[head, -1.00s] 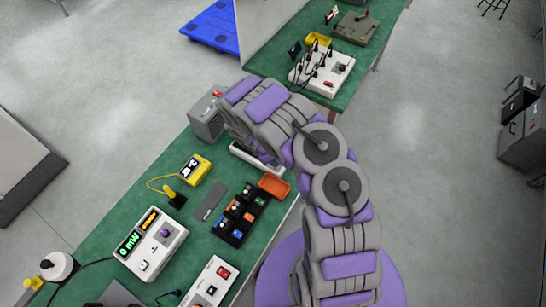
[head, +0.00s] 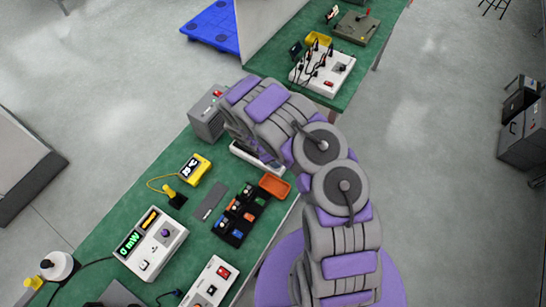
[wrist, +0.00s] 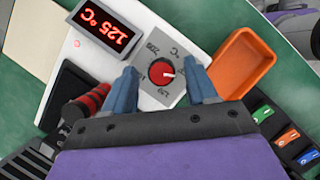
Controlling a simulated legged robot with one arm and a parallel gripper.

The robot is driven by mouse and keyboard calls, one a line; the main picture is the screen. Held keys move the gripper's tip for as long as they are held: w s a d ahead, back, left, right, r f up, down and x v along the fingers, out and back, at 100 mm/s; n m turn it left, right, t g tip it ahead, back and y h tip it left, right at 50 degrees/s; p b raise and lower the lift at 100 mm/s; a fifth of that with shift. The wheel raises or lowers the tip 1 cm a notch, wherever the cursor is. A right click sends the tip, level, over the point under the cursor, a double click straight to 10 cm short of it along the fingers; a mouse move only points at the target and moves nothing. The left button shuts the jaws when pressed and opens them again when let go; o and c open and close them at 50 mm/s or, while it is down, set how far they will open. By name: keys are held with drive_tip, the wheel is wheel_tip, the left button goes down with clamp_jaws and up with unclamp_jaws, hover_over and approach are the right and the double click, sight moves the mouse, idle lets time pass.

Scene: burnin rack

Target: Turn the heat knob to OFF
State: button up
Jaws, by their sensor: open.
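The heat knob (wrist: 161,71) is a small round red knob with a white pointer mark, on a grey dial plate (wrist: 158,92) printed with °C and numbers. The plate is on a white unit (wrist: 165,28) whose red display (wrist: 106,27) reads 125 °C, upside down in the wrist view. My gripper (wrist: 160,69) is open, one blue-grey fingertip on each side of the knob, with gaps visible. I cannot tell the height of the tips above the panel. In the head view my arm hides the knob and gripper; part of the white unit (head: 245,152) shows.
An orange tray (wrist: 241,64) lies right of the knob, with a black rack of coloured modules (wrist: 285,135) below it. A red-and-black ribbed handle (wrist: 85,107) is at the left finger. The green bench (head: 130,205) also holds a power meter (head: 150,243) and a yellow meter (head: 192,168).

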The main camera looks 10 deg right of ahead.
drive_tip(key=p+v, duration=0.1)
drive_tip(key=v, duration=1.6)
drive_tip(key=shift+a, duration=0.2)
drive_tip(key=shift+d+r, duration=0.1)
drive_tip(key=shift+r, duration=0.05)
drive_tip(key=s+d+r+m+g+y+b, duration=0.1)
drive_tip(key=s+d+r+m+b, duration=0.2)
drive_tip(key=s+d+r+m, duration=0.3)
drive_tip(key=s+d+r+m+b, duration=0.35)
drive_tip(key=s+r, duration=0.25)
drive_tip(key=r, duration=0.2)
drive_tip(key=s+a+r+m+y+b, duration=0.1)
drive_tip(key=s+m+b, duration=0.2)
drive_tip(key=s, duration=0.8)
drive_tip(key=s+a+r+m+y+b, duration=0.1)
drive_tip(key=s+m, duration=0.4)
drive_tip(key=s, duration=0.7)
drive_tip(key=shift+s+r+m+g+y+b, duration=0.2)
drive_tip(key=shift+m+g+y+b, duration=0.2)
drive_tip(key=shift+y+b, duration=0.55)
